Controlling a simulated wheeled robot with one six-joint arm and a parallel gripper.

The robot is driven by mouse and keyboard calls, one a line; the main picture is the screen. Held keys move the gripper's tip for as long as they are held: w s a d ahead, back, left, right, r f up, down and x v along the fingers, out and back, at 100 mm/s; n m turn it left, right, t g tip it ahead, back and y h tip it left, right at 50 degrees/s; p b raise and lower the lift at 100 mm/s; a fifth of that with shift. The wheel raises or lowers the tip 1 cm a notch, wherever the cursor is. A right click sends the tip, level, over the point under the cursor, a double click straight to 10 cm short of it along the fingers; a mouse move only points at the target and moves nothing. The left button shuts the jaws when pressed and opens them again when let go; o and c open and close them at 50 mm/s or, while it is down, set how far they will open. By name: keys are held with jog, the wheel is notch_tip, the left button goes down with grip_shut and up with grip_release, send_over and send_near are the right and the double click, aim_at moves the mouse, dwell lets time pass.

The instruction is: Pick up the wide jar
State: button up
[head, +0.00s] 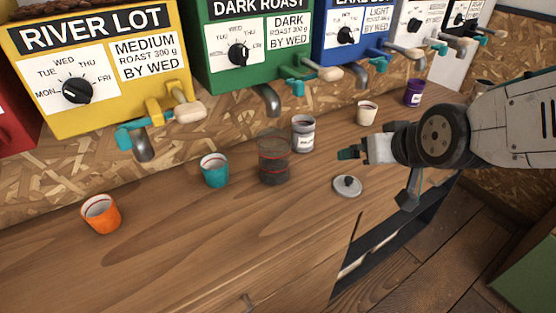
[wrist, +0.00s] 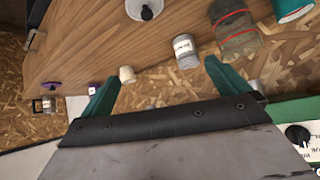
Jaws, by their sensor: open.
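The likeliest wide jar is a dark, see-through jar (head: 274,162) with red bands, upright on the wooden counter, left of my gripper. It also shows at the upper right of the wrist view (wrist: 236,36), to the right of my fingers. My gripper (head: 366,145) is open and empty, with teal fingertips, to the right of the jar and apart from it. In the wrist view my gripper (wrist: 162,84) has its two fingers spread wide. A grey lid with a dark knob (head: 347,187) lies on the counter in front of my gripper.
A grey labelled canister (head: 303,135) stands right behind the jar, and a teal cup (head: 214,171) at its left. An orange cup (head: 101,214), a cream cup (head: 367,113) and a purple container (head: 413,93) stand farther along. Dispenser spouts (head: 272,100) overhang the back. The front counter is clear.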

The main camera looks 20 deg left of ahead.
jog(key=w+a+f+n+t+y, duration=0.1)
jog(key=a+f+n+t+y, duration=0.15)
jog(key=a, duration=0.75)
jog(key=y, duration=0.2)
send_near(269, 137)
jog(key=shift+t, duration=0.55)
jog(key=x, duration=0.6)
jog(key=shift+s+a+f, duration=0.15)
jog(key=shift+s+f, duration=0.15)
jog(key=shift+f, duration=0.1)
jog(key=c, duration=1.5)
jog(key=shift+r, duration=0.1)
jog(key=shift+c, duration=0.2)
jog(key=shift+r, duration=0.1)
